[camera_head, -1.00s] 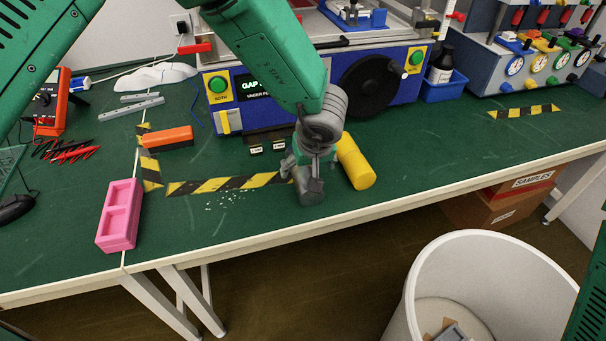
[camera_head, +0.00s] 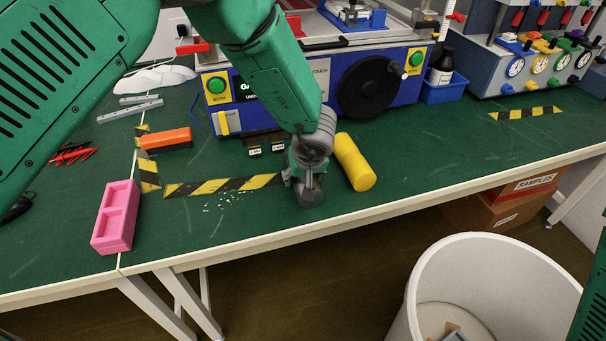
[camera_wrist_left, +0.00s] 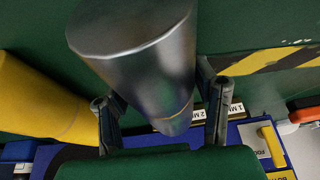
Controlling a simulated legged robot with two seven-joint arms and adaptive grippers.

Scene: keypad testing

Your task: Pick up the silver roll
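The silver roll (camera_head: 311,194) is on the green table near its front edge, left of a yellow roll (camera_head: 355,163). My left gripper (camera_head: 303,174) is low over the silver roll and partly hides it in the head view. In the left wrist view the silver roll (camera_wrist_left: 145,60) is large, with its flat end toward the upper left. The two spread fingers of my left gripper (camera_wrist_left: 160,100) are on either side of it. I cannot tell whether they touch it. The yellow roll (camera_wrist_left: 40,100) lies just outside one finger. My right gripper is not in view.
A blue test machine (camera_head: 390,95) stands behind the rolls. A pink block (camera_head: 116,218) and an orange-black block (camera_head: 165,139) lie to the left. Striped tape (camera_head: 220,186) marks the table. A white bin (camera_head: 490,250) stands on the floor at right. The table right of the yellow roll is clear.

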